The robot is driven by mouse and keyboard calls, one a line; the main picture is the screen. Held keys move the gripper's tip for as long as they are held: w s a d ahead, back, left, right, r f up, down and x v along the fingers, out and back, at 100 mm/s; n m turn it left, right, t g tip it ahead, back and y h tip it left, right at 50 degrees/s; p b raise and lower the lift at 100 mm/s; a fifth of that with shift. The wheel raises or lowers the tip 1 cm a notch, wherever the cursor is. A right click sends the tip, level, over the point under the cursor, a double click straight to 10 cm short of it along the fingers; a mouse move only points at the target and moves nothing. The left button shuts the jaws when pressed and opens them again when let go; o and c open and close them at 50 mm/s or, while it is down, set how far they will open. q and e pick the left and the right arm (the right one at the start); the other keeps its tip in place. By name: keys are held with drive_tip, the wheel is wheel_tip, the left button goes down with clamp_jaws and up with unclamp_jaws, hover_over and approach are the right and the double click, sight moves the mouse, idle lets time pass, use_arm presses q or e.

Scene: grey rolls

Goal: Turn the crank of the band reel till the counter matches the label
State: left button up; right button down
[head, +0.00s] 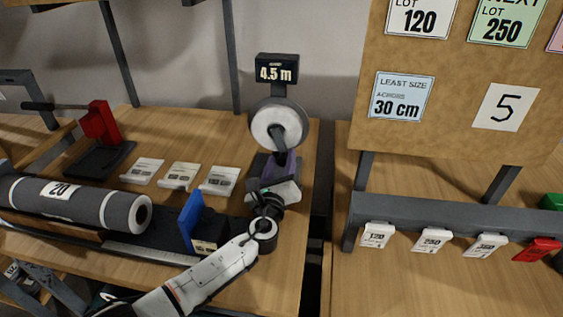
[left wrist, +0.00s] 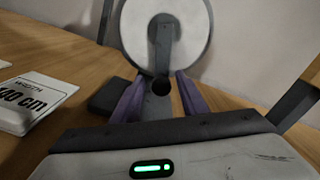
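The band reel (head: 279,122) is a pale disc on a stand at the back of the left table. Its dark counter (head: 276,72) above reads 4.5 m. The dark crank arm hangs down from the hub, with its round knob (left wrist: 161,86) at the bottom. My left gripper (head: 279,168) has its purple fingers apart, one on each side of the knob in the left wrist view (left wrist: 158,95), with gaps showing on both sides. My right gripper is out of view.
A grey roll (head: 75,203) lies at left, near a blue upright piece (head: 190,220). Several white cards (head: 179,176) lie left of the reel. A brown board (head: 460,100) and a rail with hanging tags (head: 432,240) stand right, past a gap between tables.

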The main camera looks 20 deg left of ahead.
use_arm(q)
drive_tip(key=shift+d+r, duration=0.1)
drive_tip(key=v, duration=1)
drive_tip(key=shift+s, duration=0.15)
